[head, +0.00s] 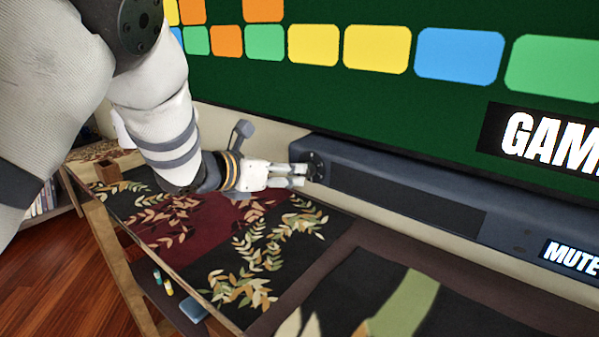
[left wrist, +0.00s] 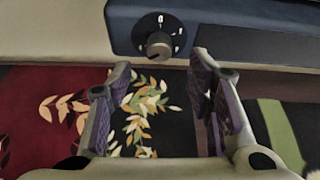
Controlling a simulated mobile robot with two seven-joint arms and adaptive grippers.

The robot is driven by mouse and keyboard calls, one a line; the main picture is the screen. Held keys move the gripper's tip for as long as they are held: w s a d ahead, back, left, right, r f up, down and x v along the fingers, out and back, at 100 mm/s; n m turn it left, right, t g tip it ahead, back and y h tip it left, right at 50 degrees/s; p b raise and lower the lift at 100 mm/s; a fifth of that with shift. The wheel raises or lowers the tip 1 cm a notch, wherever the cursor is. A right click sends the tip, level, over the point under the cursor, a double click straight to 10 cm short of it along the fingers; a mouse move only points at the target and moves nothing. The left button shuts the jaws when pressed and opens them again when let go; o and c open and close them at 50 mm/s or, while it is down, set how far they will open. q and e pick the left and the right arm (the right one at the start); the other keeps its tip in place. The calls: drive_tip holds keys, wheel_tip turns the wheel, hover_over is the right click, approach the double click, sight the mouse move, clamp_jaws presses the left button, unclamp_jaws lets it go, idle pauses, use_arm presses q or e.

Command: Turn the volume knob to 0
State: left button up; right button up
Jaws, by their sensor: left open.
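The volume knob (left wrist: 159,46) is a small grey-brown round knob on a dark dial with white marks, one at the top looking like a 0. It sits at the left end of a dark blue-grey soundbar (head: 408,188), also seen in the left wrist view (left wrist: 235,38). In the head view the knob is small and partly blocked by the fingers. My left gripper (head: 303,175) is open just in front of the dial. In the left wrist view its fingertips (left wrist: 162,60) are spread on either side of the knob, with gaps. The knob's pointer is too unclear to read.
A shelf top with a dark leaf-patterned cloth (head: 215,225) lies below the soundbar. A large green screen (head: 380,105) with coloured tiles stands behind. Small bottles (head: 162,282) and a brown block (head: 107,170) are at the left.

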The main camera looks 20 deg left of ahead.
sight(311, 169)
use_arm(q)
drive_tip(key=x, duration=0.6)
drive_tip(key=shift+w+f, duration=0.15)
drive_tip(key=shift+w, duration=0.05)
drive_tip(key=shift+d, duration=0.1)
clamp_jaws()
